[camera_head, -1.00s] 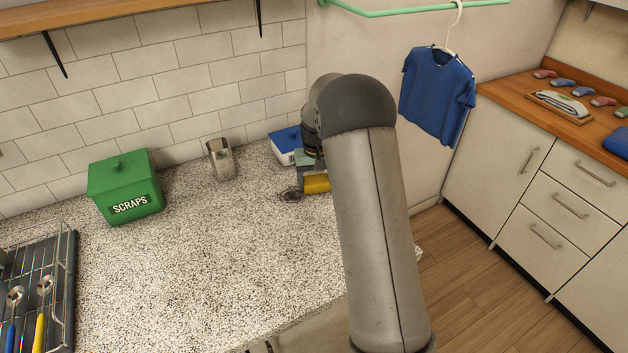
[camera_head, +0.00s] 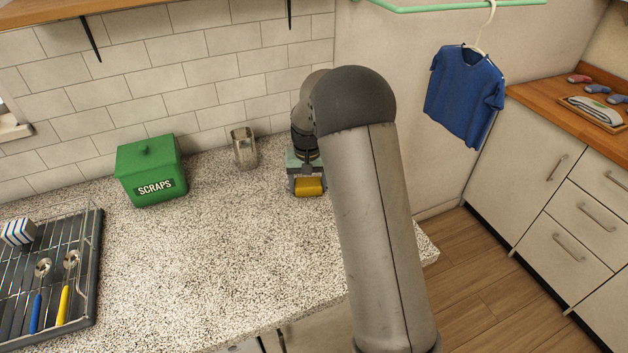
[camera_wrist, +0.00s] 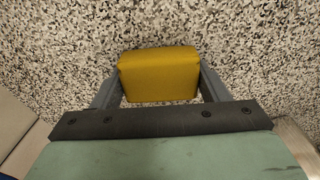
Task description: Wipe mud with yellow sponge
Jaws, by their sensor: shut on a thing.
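The yellow sponge (camera_head: 309,187) is held between the fingers of my gripper (camera_head: 307,181), at or just above the speckled countertop, right of centre in the head view. Whether it touches the counter is hard to tell. In the wrist view, the sponge (camera_wrist: 158,75) sits between the two grey fingers, its broad face toward the camera. No mud shows in either current view. The place where a dark smear lay earlier is now covered by the gripper and sponge.
A green SCRAPS bin (camera_head: 152,172) and a metal cup (camera_head: 244,148) stand along the tiled wall. A dish rack (camera_head: 50,270) is at the left. The speckled countertop (camera_head: 220,250) is clear in the middle. A blue shirt (camera_head: 464,95) hangs at the right.

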